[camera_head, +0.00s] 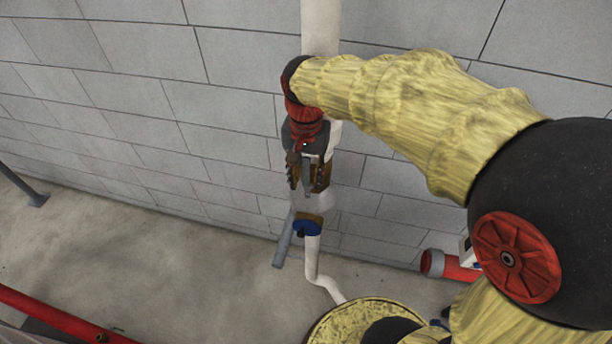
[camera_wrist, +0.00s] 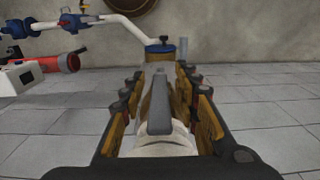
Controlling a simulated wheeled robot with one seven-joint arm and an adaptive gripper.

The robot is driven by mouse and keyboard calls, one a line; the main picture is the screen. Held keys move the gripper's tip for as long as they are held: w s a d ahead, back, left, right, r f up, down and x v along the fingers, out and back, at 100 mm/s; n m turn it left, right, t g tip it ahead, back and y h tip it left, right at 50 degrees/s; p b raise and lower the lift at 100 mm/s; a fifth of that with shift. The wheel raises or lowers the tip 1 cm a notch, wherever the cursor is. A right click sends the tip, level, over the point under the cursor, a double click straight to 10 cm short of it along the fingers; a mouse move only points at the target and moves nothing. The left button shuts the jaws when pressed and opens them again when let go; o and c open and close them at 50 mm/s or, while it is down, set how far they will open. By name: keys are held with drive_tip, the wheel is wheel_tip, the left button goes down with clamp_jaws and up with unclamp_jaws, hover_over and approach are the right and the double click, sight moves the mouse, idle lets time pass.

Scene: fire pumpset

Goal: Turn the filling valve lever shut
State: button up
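The grey valve lever (camera_wrist: 159,106) stands between the two fingers of my gripper (camera_wrist: 164,82) in the wrist view, in front of a white pipe. My gripper is open, with brown-padded fingers on both sides of the lever and gaps beside it. In the head view, my gripper (camera_head: 308,175) points down along the white vertical pipe (camera_head: 321,28) at the wall. The grey lever (camera_head: 308,180) shows narrowly between its fingers there. The valve body is mostly hidden by my gripper.
Below is a blue fitting (camera_head: 307,228) with a grey cylinder (camera_head: 283,246) beside it. A white pipe (camera_head: 313,262) bends down to the floor. A red pipe end (camera_head: 450,265) lies at right, a red bar (camera_head: 60,315) at lower left. The block wall is close behind; floor at left is clear.

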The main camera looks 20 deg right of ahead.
drive_tip(key=shift+c, duration=1.2)
clamp_jaws()
